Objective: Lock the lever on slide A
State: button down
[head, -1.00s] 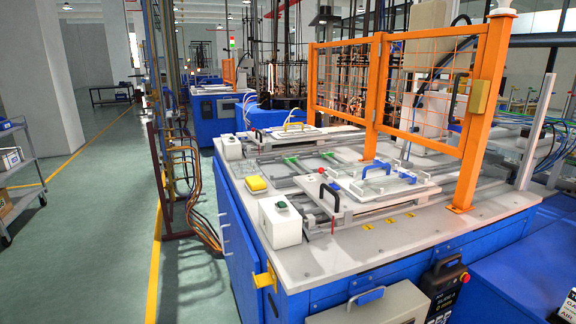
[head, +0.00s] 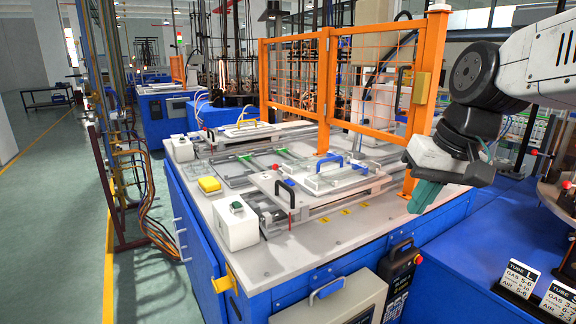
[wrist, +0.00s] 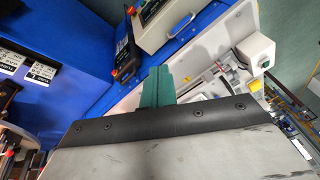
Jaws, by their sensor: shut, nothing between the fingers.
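The near slide (head: 268,182), which I take to be slide A, is a pale plate on rails on the white machine top. A black lever handle (head: 291,194) with a red part stands upright at its front left corner. A fixture plate with blue handles (head: 335,178) lies on the slide. My gripper (head: 416,208) has teal fingers, shut and empty, above the right front of the machine, well apart from the lever. In the wrist view the teal fingers (wrist: 157,86) are together, and part of the slide shows beyond them; the lever is too small to tell there.
An orange mesh guard (head: 345,80) stands behind the slide. A white button box (head: 235,223) stands left of the lever. A handheld pendant (head: 401,270) and a grey case (head: 330,303) are at the machine's front.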

jog(key=w+a+r+t+y, duration=0.1)
jog(key=w+a, duration=0.3)
jog(key=w, duration=0.5)
jog(key=w+a+r+y, duration=0.1)
jog(key=w+a, duration=0.3)
jog(key=w, duration=0.4)
jog(key=t+y, duration=0.1)
jog(key=y, duration=0.1)
send_near(283, 175)
jog(key=shift+n, duration=0.3)
jog(key=w, duration=0.1)
jog(key=w+r, duration=0.1)
jog(key=w+d, duration=0.1)
jog(key=w, duration=0.1)
jog(key=shift+w+r, duration=0.15)
jog(key=shift+r, duration=0.25)
jog(key=shift+f, duration=0.1)
jog(key=x, duration=1)
jog(key=shift+w, duration=0.1)
